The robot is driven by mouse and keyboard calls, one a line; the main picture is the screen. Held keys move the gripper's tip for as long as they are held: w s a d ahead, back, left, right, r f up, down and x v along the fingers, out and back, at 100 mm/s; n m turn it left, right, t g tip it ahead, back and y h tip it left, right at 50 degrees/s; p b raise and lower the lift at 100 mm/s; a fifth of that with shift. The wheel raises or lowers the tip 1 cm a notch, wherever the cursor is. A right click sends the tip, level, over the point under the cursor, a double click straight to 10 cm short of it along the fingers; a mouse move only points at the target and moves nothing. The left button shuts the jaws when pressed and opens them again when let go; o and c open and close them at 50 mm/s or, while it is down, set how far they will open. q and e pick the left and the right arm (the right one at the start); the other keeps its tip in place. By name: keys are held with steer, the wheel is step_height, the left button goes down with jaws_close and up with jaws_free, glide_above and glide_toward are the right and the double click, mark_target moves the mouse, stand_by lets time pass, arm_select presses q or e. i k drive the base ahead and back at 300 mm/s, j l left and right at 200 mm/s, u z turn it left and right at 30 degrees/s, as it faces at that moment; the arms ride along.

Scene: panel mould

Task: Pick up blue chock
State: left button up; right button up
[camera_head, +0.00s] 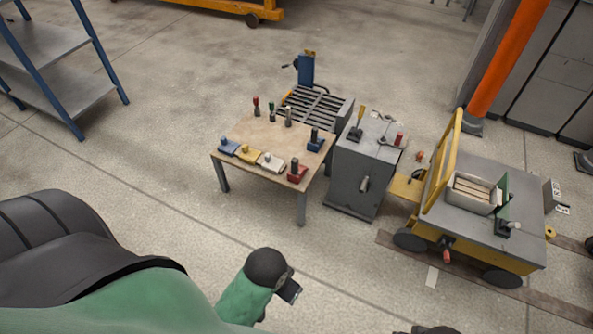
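Two blue pieces are on the small wooden-topped table (250,128). One is a flat blue block (228,147) with a pale knob at the left front corner. The other is a blue block with a dark upright handle (315,140) near the right edge. I cannot tell which one is the chock. My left gripper (289,292) is in front of the table, low in the picture, apart from both pieces. It is small and dark, and its fingers are not clear.
The table also bears a yellow block (249,154), a cream block (272,162), a red block (298,173) and several upright handled tools. A grey cabinet (361,178) stands close to its right, then a yellow cart (480,245). Floor in front is clear.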

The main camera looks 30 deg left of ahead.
mark_target(314, 143)
steer(key=i+l, duration=0.15)
steer(key=i, duration=0.3)
steer(key=i+l+u, duration=0.1)
steer(key=i, duration=0.35)
steer(key=i+l, duration=0.25)
steer(key=i, duration=0.2)
